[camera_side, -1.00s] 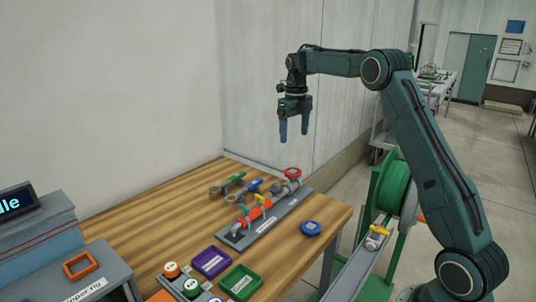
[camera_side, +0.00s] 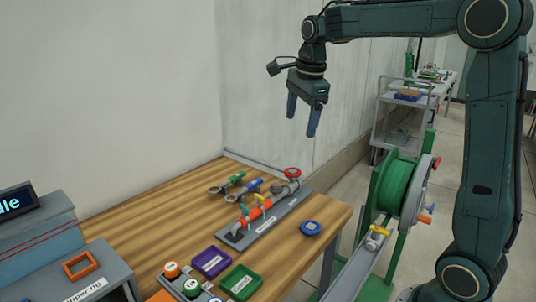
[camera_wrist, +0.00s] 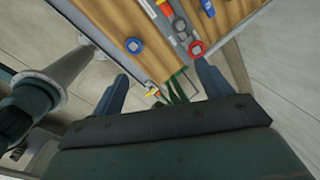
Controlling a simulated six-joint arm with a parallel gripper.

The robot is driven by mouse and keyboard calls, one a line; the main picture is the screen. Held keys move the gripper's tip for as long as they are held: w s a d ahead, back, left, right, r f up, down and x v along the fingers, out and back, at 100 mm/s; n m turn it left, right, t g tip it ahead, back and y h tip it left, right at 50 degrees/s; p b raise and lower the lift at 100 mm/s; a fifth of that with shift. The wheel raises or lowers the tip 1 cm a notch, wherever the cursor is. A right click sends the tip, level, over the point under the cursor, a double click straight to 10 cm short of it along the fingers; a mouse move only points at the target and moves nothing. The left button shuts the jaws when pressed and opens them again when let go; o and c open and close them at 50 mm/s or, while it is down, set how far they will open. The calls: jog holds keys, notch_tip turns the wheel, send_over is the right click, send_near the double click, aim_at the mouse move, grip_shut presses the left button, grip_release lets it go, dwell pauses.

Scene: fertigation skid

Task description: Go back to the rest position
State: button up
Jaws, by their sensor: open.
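My gripper (camera_side: 301,118) is open and empty, with its two blue fingers hanging apart above the far right end of the wooden table. In the wrist view my gripper (camera_wrist: 160,88) shows both fingers spread with nothing between them at their tips. Below it on the table (camera_side: 150,222) is a grey plate (camera_side: 275,222) carrying a pipe with a red handwheel (camera_side: 292,171). The gripper is well clear of the wheel and the pipe.
A round blue part (camera_side: 310,228) lies near the table's right edge. A green hose reel (camera_side: 398,185) stands right of the table. Purple (camera_side: 211,262) and green (camera_side: 241,282) trays sit at the front. A grey cart (camera_side: 402,120) stands behind. The air around the gripper is free.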

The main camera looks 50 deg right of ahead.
jog(key=s+a+f+n+t, duration=0.1)
jog(key=s+a+n, duration=0.4)
jog(key=s+n, duration=0.6)
jog(key=s+a+f+n+t, duration=0.2)
jog(key=s+a+f+n, duration=0.2)
jog(key=s+n, duration=0.8)
jog(key=shift+a+f+y, duration=0.15)
jog(key=shift+a+y, duration=0.15)
jog(key=shift+a, duration=0.95)
jog(key=w+d+r+m+g, duration=0.1)
jog(key=w+d+r+m, duration=0.3)
jog(key=w, duration=0.5)
jog(key=w+d+r+m+g, duration=0.15)
jog(key=w+d+m, duration=0.3)
jog(key=w, duration=0.55)
jog(key=w+d+f+m+g, duration=0.1)
jog(key=w+d+f+m, duration=0.4)
jog(key=w+d, duration=0.2)
jog(key=w+d+f+m+g, duration=0.1)
jog(key=w+d+f+m, duration=0.3)
jog(key=w+d+m, duration=0.2)
jog(key=w+d, duration=0.1)
jog(key=d, duration=0.1)
jog(key=shift+d+f+g, duration=0.35)
